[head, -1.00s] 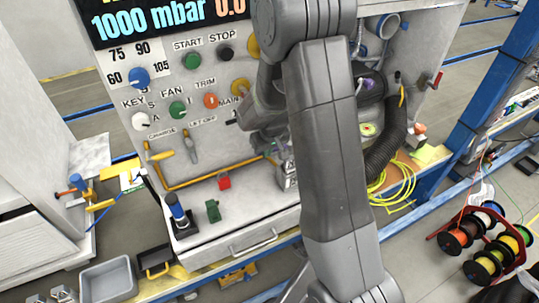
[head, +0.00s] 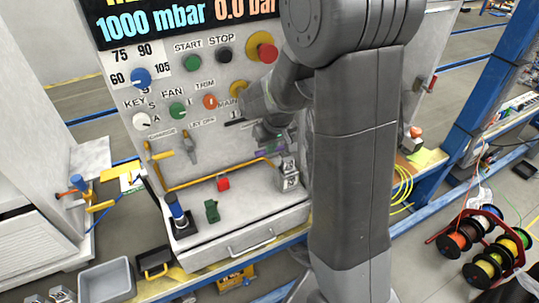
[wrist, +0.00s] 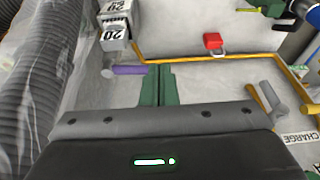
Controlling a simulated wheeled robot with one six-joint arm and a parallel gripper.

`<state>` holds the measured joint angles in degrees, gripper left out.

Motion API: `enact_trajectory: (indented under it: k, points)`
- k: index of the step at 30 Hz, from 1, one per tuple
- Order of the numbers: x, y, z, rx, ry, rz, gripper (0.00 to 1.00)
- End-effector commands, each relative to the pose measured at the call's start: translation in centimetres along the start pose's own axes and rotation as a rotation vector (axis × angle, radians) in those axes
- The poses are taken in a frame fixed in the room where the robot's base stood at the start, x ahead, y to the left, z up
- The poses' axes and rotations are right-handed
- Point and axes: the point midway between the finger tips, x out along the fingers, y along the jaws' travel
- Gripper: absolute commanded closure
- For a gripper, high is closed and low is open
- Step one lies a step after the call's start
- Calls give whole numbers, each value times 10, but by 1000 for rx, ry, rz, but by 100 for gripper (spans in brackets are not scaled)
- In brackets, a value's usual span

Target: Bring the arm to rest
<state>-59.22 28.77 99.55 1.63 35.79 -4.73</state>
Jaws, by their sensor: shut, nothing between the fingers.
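My arm (head: 352,150) rises large through the middle of the head view and bends over to the panel side. My gripper's two green fingers (wrist: 158,86) are shut against each other in the wrist view, with nothing between them. In the head view my wrist partly covers the panel's lower right, and the fingertips are hard to make out.
Grey blocks marked 20 (head: 289,175) stand on the shelf. Cable spools (head: 485,245) stand at right.

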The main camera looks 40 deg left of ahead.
Motion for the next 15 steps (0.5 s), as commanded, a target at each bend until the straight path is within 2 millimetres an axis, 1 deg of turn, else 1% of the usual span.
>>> enact_trajectory:
  k: [1, 3, 6, 10, 15]
  points:
    - [-7, 0, 0, 0, 3, 0, 100]
    - [-16, -1, 0, 0, 3, 0, 100]
    - [-25, -1, 0, 0, 2, 0, 100]
    - [-31, -1, 0, 0, 0, 0, 100]
    - [-33, -1, 0, 0, -1, 0, 100]
